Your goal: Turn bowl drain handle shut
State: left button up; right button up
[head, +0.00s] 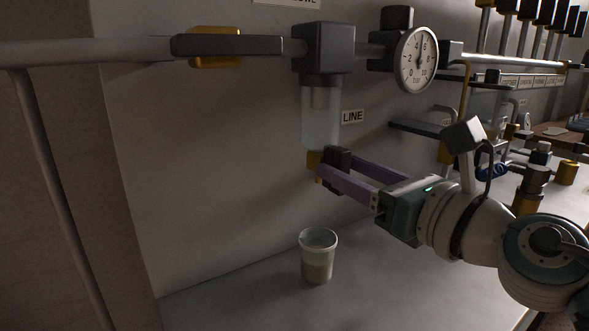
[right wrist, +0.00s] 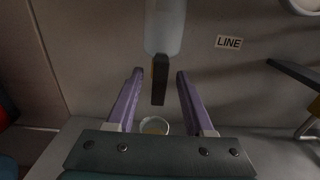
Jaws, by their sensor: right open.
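The clear bowl (head: 320,120) hangs under a dark filter head on the wall pipe. At its bottom is a brass drain (head: 314,160) with a dark drain handle (head: 340,158). In the right wrist view the handle (right wrist: 160,82) hangs roughly upright below the bowl (right wrist: 165,28). My right gripper (head: 335,164) is open, its purple fingers on either side of the handle. In the right wrist view gaps show between the handle and both fingers (right wrist: 160,75). My left gripper is not in view.
A cup (head: 318,268) with some liquid stands on the bench below the drain. A pressure gauge (head: 418,60) and a long valve lever (head: 228,45) are on the pipe above. A dark shelf-like bar (head: 418,129) and more pipework are to the right. The bench around the cup is clear.

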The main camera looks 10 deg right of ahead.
grip_shut()
dwell(0.5)
